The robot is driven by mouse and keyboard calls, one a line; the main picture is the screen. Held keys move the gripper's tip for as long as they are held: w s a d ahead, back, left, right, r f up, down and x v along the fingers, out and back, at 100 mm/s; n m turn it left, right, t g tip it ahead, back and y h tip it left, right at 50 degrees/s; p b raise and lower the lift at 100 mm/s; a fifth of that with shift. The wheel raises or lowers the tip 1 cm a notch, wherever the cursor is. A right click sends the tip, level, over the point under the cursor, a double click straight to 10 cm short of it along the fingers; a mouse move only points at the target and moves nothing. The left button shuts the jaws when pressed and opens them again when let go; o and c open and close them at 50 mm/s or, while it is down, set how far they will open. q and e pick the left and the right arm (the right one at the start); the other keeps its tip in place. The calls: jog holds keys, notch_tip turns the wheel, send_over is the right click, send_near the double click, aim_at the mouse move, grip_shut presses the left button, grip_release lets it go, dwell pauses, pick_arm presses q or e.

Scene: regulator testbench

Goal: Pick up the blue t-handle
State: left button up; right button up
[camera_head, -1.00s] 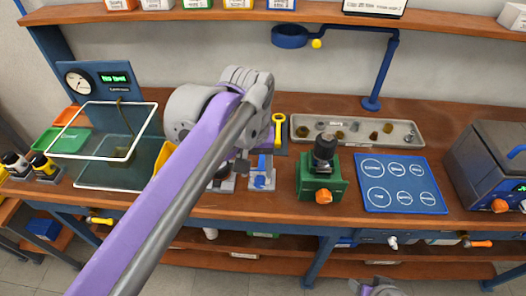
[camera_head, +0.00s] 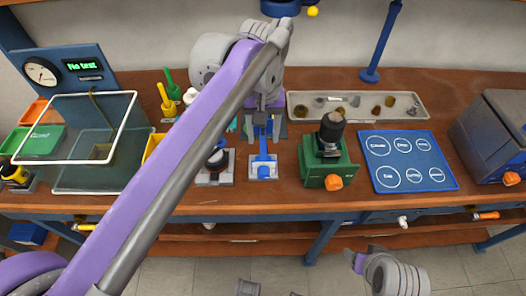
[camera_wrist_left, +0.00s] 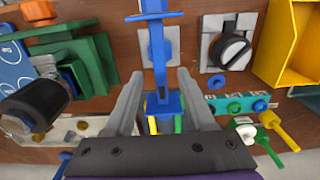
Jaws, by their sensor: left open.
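The blue t-handle (camera_head: 263,166) sits on a light grey plate (camera_head: 256,177) near the front of the bench. My left gripper (camera_head: 263,131) is open over its far end, pointing down. In the left wrist view the blue t-handle (camera_wrist_left: 158,58) runs up from between the two spread fingers (camera_wrist_left: 160,76), with its crossbar at the top. A gap shows between it and each finger. I cannot tell how high the fingertips are above the bench. My right gripper (camera_head: 362,262) shows partly at the bottom, in front of the bench; its jaw state is unclear.
A blue mat (camera_head: 411,161) lies further right. A tray of fittings (camera_head: 297,104) lies behind. A clear-sided tank (camera_head: 130,118) stands left.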

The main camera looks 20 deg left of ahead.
aim_at(263, 141)
pick_arm(q)
notch_tip(263, 141, down, 5)
jog(key=shift+f+b, duration=0.2)
jog(key=shift+b, duration=0.2)
grip_shut()
dwell(1.3)
